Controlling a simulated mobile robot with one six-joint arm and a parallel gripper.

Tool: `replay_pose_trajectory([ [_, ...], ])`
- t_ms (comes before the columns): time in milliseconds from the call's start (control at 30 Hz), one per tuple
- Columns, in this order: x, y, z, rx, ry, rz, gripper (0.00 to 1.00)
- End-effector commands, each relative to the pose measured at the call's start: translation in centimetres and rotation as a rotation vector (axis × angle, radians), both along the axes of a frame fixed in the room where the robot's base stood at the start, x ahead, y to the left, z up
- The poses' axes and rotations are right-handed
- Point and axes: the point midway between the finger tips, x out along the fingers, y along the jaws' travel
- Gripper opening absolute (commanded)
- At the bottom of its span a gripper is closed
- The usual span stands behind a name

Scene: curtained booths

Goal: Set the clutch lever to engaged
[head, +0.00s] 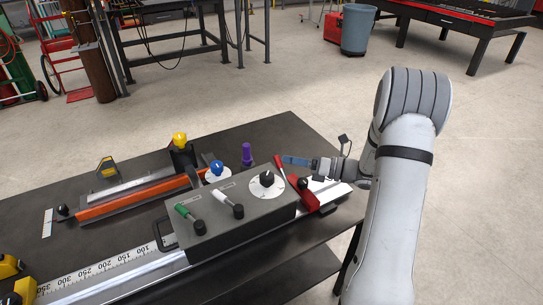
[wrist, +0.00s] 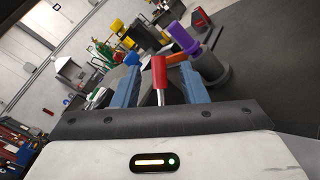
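A grey control box (head: 235,215) on the dark bench carries a green-handled lever (head: 188,215), a white-handled lever (head: 227,202) and a dial with a black knob (head: 267,180). A red-handled lever (head: 281,168) stands tilted at the box's right end, beside a red block (head: 306,196). Labels are too small to read, so I cannot tell which lever is the clutch. My gripper (head: 290,160) is at the red-handled lever. In the wrist view its blue fingers (wrist: 159,82) are apart, with the red handle (wrist: 158,70) between them and gaps showing on both sides.
A purple knob (head: 247,152), a blue knob (head: 217,169) and a yellow knob (head: 180,140) stand behind the box. A ruler scale (head: 100,267) runs along the bench's front. The bench's back right (head: 285,130) is clear. A grey bin (head: 357,33) stands farther off.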

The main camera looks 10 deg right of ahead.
Motion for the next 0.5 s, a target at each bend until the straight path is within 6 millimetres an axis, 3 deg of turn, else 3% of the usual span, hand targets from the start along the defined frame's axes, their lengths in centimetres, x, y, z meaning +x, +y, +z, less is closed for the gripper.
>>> replay_pose_trajectory([
  [300, 2.2, 4.1, 0.1, -0.002, -0.001, -0.003, 0.39],
  [500, 3.2, 5.8, 0.1, -0.003, -0.002, -0.006, 0.39],
])
